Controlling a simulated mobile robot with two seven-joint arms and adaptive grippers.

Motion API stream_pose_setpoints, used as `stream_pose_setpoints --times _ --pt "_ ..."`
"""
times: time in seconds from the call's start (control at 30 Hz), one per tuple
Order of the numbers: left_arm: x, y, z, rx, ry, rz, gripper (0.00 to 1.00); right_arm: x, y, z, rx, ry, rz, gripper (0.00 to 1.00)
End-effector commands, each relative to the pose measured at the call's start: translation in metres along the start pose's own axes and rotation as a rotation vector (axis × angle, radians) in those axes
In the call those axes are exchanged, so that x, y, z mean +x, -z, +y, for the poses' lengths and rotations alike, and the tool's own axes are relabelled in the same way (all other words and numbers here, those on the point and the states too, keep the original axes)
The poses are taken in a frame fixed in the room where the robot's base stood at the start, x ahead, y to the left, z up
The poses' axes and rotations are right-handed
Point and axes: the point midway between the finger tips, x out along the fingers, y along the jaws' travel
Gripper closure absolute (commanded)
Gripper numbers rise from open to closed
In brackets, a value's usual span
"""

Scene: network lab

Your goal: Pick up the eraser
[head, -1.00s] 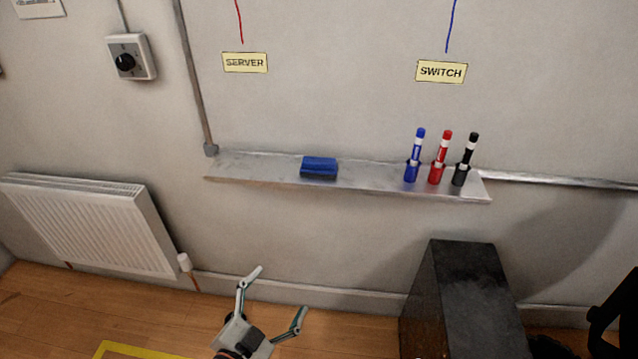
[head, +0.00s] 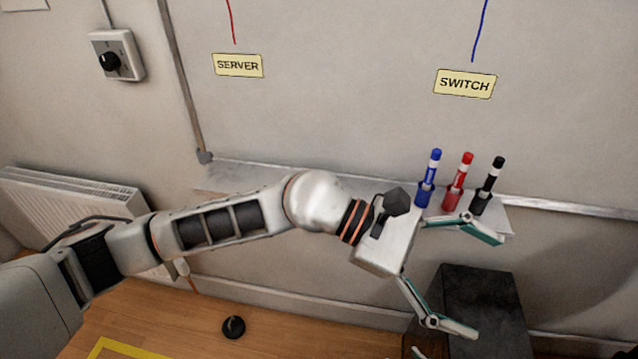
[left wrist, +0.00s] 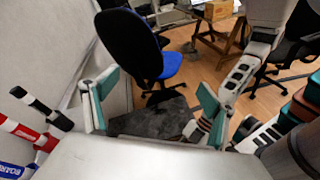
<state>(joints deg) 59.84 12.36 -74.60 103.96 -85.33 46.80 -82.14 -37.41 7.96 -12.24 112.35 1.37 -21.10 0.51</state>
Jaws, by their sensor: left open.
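The eraser does not show in either view now; my left arm covers the part of the wall shelf (head: 235,172) where the blue eraser lay a second ago. My left gripper (head: 478,283) is open and empty, pointing right, in front of and below the shelf's right end. In the left wrist view its fingers (left wrist: 155,100) are spread with nothing between them. A small light tip at the head view's bottom edge may be part of my right gripper; its state is not visible.
A dark box (head: 480,290) is below. A radiator (head: 60,210) is left; a blue chair (left wrist: 150,60) shows in the wrist view.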

Motion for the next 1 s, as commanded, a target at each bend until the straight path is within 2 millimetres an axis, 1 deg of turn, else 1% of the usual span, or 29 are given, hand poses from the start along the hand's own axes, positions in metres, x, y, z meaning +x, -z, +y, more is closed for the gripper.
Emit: stream_pose_setpoints --times 0.03,0.07,0.1,0.17,0.2,0.27,0.3,0.33,0.37,0.4,0.47,0.5,0.6,0.63,0.7,0.8,0.87,1.0 --pt "-0.005 0.017 -0.002 0.126 0.056 0.105 0.15 0.000 0.000 0.000 0.000 0.000 0.000 0.60" --pt "-0.009 0.028 -0.004 0.198 0.092 0.165 0.15 0.000 0.000 0.000 0.000 0.000 0.000 0.60" --pt "-0.017 0.044 -0.004 0.290 0.140 0.244 0.15 0.000 0.000 0.000 0.000 0.000 0.000 0.60" --pt "-0.033 0.067 -0.002 0.425 0.215 0.365 0.15 0.001 0.000 0.001 -0.001 -0.001 0.001 0.60" --pt "-0.047 0.082 0.002 0.511 0.268 0.446 0.15 0.001 0.001 0.001 -0.001 -0.001 0.001 0.60" --pt "-0.073 0.104 0.011 0.633 0.349 0.571 0.15 0.001 0.001 0.001 -0.001 -0.001 0.002 0.60" --pt "-0.093 0.117 0.019 0.708 0.405 0.654 0.15 0.001 0.001 0.001 -0.001 -0.001 0.003 0.60" --pt "-0.109 0.126 0.026 0.762 0.446 0.716 0.15 0.001 0.002 0.001 -0.001 -0.002 0.003 0.60" --pt "-0.126 0.133 0.034 0.812 0.487 0.777 0.15 0.001 0.002 0.001 -0.001 -0.002 0.004 0.60" --pt "-0.148 0.141 0.045 0.870 0.541 0.855 0.15 0.001 0.002 0.001 -0.001 -0.002 0.004 0.60" --pt "-0.182 0.148 0.061 0.946 0.616 0.964 0.15 0.001 0.003 0.002 -0.001 -0.002 0.005 0.60" --pt "-0.203 0.151 0.072 0.986 0.662 1.029 0.15 0.001 0.003 0.002 -0.002 -0.002 0.006 0.60" --pt "-0.248 0.151 0.094 1.059 0.758 1.161 0.15 0.001 0.003 0.002 -0.002 -0.003 0.006 0.60" --pt "-0.258 0.151 0.099 1.072 0.780 1.191 0.15 0.001 0.003 0.002 -0.002 -0.003 0.007 0.60" --pt "-0.277 0.149 0.108 1.096 0.819 1.245 0.15 0.001 0.003 0.002 -0.002 -0.003 0.007 0.60" --pt "-0.290 0.149 0.114 1.111 0.850 1.284 0.15 0.002 0.003 0.002 -0.002 -0.003 0.007 0.60" --pt "-0.293 0.153 0.116 1.115 0.857 1.292 0.15 0.002 0.003 0.002 -0.002 -0.003 0.007 0.60" --pt "-0.290 0.168 0.117 1.114 0.858 1.290 0.15 0.002 0.002 0.002 -0.002 -0.003 0.006 0.60"
